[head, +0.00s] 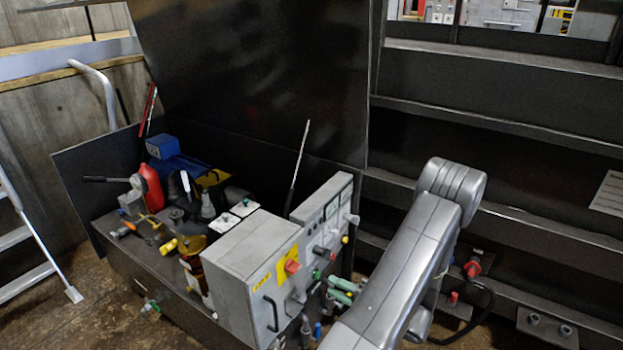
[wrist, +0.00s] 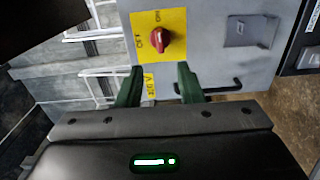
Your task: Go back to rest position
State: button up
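My gripper (wrist: 160,84) is open in the wrist view, its two dark green fingers apart with nothing between them. A red rotary switch (wrist: 166,36) on a yellow plate with ON and OFF marks lies beyond the fingertips. A gap shows between fingers and switch; I cannot tell which mark the switch points to. In the head view the red switch (head: 291,267) is on the front of a grey electrical box (head: 249,262). My grey arm stands to the right of it, and two green parts beside the arm look like my fingers.
A black bench (head: 150,272) carries the box, a blue motor (head: 176,165), a red container (head: 151,186) and several tools. Black stepped ledges (head: 497,130) and a red connector with a cable (head: 472,268) are at the right.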

aim_at(299, 269)
jog(key=p+x, duration=0.1)
jog(key=x, duration=1)
jog(key=shift+w+a, duration=0.1)
jog(key=shift+a, duration=0.1)
